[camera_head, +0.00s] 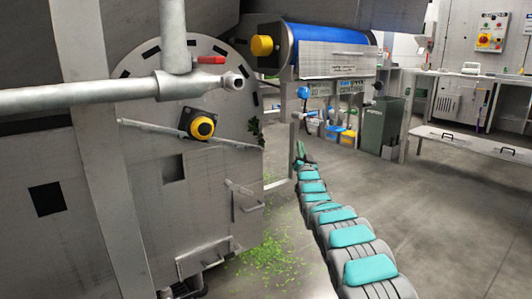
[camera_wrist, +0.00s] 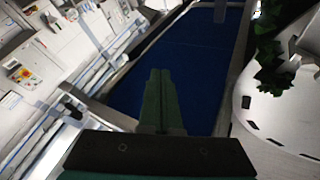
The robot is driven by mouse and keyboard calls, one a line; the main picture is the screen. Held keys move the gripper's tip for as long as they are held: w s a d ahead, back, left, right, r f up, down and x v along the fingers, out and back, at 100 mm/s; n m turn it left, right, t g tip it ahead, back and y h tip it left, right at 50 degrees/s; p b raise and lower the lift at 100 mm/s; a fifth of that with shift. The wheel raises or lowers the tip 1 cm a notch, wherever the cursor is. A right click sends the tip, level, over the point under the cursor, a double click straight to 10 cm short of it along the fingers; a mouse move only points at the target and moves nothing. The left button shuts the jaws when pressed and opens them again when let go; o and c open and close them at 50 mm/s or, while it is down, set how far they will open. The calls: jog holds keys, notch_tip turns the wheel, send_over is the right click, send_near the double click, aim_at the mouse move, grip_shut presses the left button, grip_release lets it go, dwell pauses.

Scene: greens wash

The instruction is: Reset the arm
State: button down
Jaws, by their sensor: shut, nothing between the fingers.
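My arm, with grey and teal links (camera_head: 350,237), stretches from the bottom right of the head view away toward the machine's right side. Its far end is small there, and the fingers cannot be made out. In the wrist view my gripper (camera_wrist: 160,75) shows as two dark green fingers lying side by side, shut with nothing between them. Behind the fingers is a blue surface (camera_wrist: 205,45), apparently the blue belt (camera_head: 335,38) seen in the head view.
A large grey machine (camera_head: 150,215) with pipes and a yellow knob (camera_head: 202,125) fills the left. Green scraps (camera_head: 262,262) lie on the floor beside it. Dark green leaves (camera_wrist: 270,65) hang at the wrist view's upper right. A green bin (camera_head: 383,125) stands behind. Floor at right is clear.

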jog(key=s+d+f+g+h, duration=0.15)
jog(key=s+g, duration=0.25)
jog(key=s, duration=0.4)
jog(key=s+d+f+g+h, duration=0.1)
jog(key=s+d+f+g, duration=0.15)
jog(key=s, duration=0.45)
jog(key=s+d+f+g+h, duration=0.1)
jog(key=s+d+g, duration=0.2)
jog(key=s+g, duration=0.35)
jog(key=s+a+f+n+g+y, duration=0.15)
jog(key=s+f+g, duration=0.25)
jog(key=s, duration=1.6)
jog(key=s+a+f+n+g, duration=0.1)
jog(key=s+a+f+g, duration=0.15)
jog(key=s, duration=1.65)
jog(key=s+a+f+n+g+y, duration=0.15)
jog(key=s+f+g, duration=0.3)
jog(key=s, duration=1.55)
notch_tip(320, 180, up, 13)
jog(key=p, duration=1.2)
jog(key=shift+w+m+h+p, duration=0.2)
jog(key=shift+m+h+p, duration=0.15)
jog(key=shift+m, duration=0.05)
